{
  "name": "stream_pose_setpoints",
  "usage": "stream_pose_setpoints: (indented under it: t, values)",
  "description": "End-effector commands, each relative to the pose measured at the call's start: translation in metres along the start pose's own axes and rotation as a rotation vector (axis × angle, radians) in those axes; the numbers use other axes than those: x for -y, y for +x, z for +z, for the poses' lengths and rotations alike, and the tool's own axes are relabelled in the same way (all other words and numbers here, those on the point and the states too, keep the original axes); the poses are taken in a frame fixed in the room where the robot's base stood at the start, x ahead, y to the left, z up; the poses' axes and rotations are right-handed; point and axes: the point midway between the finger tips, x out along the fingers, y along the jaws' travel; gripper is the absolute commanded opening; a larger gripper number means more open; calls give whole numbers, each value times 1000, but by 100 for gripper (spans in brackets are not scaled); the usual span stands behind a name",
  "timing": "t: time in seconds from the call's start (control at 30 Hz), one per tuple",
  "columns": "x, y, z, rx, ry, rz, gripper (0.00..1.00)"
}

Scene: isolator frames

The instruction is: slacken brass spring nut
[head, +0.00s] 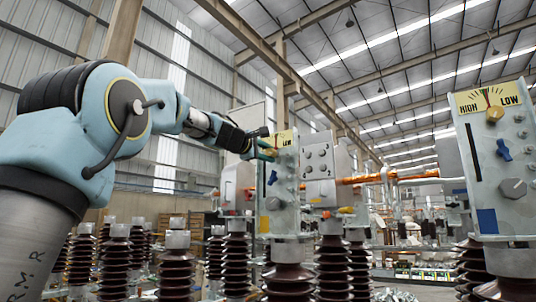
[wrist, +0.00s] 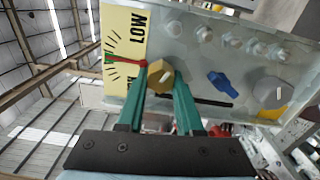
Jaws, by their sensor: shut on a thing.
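The brass spring nut (wrist: 160,74) is a six-sided nut with a pale mark on its face, at the edge of a yellow HIGH–LOW scale plate (wrist: 122,32). My gripper (wrist: 163,82) has its teal fingers shut on the nut, one on each side. A red pointer (wrist: 128,63) runs from the nut to about the middle of the scale, where a small green mark shows. LOW is readable; the HIGH end is mostly hidden by my finger. In the head view my gripper (head: 268,147) is at the upper part of the middle frame (head: 284,190), hiding the nut.
On the same panel are a blue lever (wrist: 225,85), a grey knob (wrist: 271,93), a dark slot and several bolts. A similar frame (head: 497,165) with its own scale stands at right. Ribbed brown insulators (head: 118,262) crowd the area below my arm.

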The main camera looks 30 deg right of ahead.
Motion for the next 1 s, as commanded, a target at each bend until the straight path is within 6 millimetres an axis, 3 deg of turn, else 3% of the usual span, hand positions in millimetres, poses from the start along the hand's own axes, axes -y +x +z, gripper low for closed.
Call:
stream_pose_setpoints:
  t: [0.13,0.17,0.4,0.73,1.0]
  values:
    - [1,0,-1,-1,1,-2,0]
    - [1,0,-1,-1,1,-2,38]
    - [1,0,0,0,1,-1,65]
    - [1,-5,0,-1,2,0,65]
    - [5,-52,-2,-3,4,2,65]
